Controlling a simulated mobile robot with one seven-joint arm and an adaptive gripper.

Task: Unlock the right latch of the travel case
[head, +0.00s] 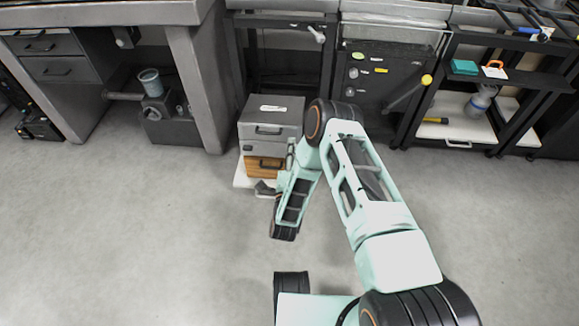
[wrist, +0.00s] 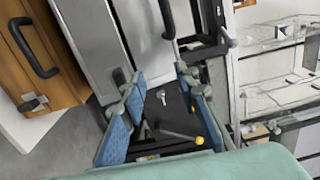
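A stack of cases stands on a low white base. On top is a grey case (head: 271,114) with a dark front handle; below it is an orange-brown wooden case (head: 264,163). I cannot tell which is the travel case. In the wrist view the wooden case (wrist: 62,62) is at left, with a black handle and a small metal latch (wrist: 36,103). The grey case (wrist: 90,40) is beside it, with a dark handle at its right. My gripper (wrist: 157,80) is open, its blue-padded fingers apart with nothing between them. In the head view my arm partly hides the stack's right side.
A white base (head: 243,178) lies under the stack. Grey workbenches stand at the left, and a black cabinet (head: 380,85) stands behind. An open shelf (head: 460,125) with tools is at the right. The grey floor (head: 130,240) in front is clear.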

